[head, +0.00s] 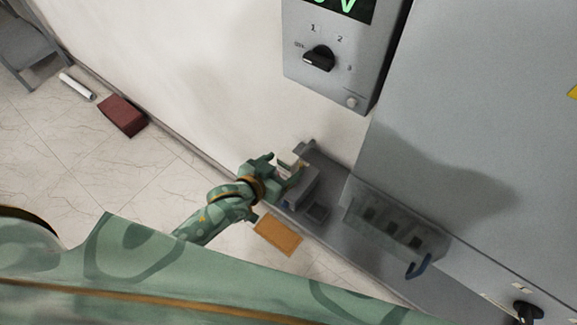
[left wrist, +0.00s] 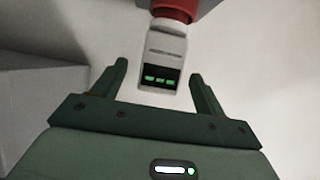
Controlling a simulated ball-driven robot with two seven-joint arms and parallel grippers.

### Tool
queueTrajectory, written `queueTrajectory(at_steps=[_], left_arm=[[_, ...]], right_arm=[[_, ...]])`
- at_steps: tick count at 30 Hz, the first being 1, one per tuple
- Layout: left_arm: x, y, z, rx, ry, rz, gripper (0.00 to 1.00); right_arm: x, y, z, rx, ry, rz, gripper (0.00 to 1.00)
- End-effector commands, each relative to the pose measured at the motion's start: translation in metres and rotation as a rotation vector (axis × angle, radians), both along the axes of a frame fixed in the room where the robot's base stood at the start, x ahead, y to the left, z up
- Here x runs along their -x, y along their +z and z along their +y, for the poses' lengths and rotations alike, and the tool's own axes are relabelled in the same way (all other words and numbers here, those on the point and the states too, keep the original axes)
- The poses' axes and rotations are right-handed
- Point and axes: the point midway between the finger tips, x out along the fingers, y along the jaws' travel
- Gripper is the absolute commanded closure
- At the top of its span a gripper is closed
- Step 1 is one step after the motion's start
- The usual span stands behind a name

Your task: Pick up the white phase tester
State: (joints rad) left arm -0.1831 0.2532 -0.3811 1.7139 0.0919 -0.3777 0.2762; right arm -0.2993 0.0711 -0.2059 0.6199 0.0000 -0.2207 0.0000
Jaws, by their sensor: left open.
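The white phase tester (left wrist: 162,58) shows in the left wrist view as a white box with a dark display and green marks, with a red part (left wrist: 174,10) at its far end. In the head view it (head: 288,160) is a small white shape by the wall. My left gripper (left wrist: 160,85) is open, with one finger on each side of the tester's near end and visible gaps to it. In the head view my left gripper (head: 281,170) is at the tester, beside a grey holder. My right gripper is in neither view.
A grey control box (head: 335,85) with a dial hangs on the wall above. An orange panel (head: 278,234) lies below the gripper. A red block (head: 122,116) lies on the floor.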

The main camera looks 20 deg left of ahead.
Motion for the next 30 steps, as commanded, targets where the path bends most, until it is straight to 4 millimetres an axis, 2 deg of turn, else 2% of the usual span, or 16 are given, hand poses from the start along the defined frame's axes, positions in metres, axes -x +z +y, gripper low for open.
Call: queueTrajectory(at_steps=[3, 7, 13, 20, 23, 26, 27, 30], left_arm=[[-0.007, -0.003, -0.003, 0.000, 0.000, 0.000, 0.27], [-0.025, -0.011, -0.008, 0.000, 0.000, -0.001, 0.27], [-0.047, -0.023, -0.016, 0.000, -0.002, -0.001, 0.27], [-0.048, -0.024, -0.016, 0.000, -0.002, 0.001, 0.27], [-0.048, -0.024, -0.016, 0.000, -0.002, 0.000, 0.49], [-0.048, -0.024, -0.016, 0.000, -0.002, 0.000, 0.77], [-0.048, -0.024, -0.016, 0.000, -0.002, 0.000, 0.81], [-0.048, -0.024, -0.016, 0.000, -0.002, -0.001, 0.81]], right_arm=[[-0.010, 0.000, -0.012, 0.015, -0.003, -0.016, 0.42], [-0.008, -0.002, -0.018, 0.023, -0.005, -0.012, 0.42], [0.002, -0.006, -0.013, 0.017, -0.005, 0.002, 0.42], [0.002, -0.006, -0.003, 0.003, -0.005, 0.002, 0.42], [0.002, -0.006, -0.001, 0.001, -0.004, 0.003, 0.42], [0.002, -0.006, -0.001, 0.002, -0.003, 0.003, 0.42], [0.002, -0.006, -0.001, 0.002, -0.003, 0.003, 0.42], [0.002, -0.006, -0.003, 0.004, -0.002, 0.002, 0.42]])
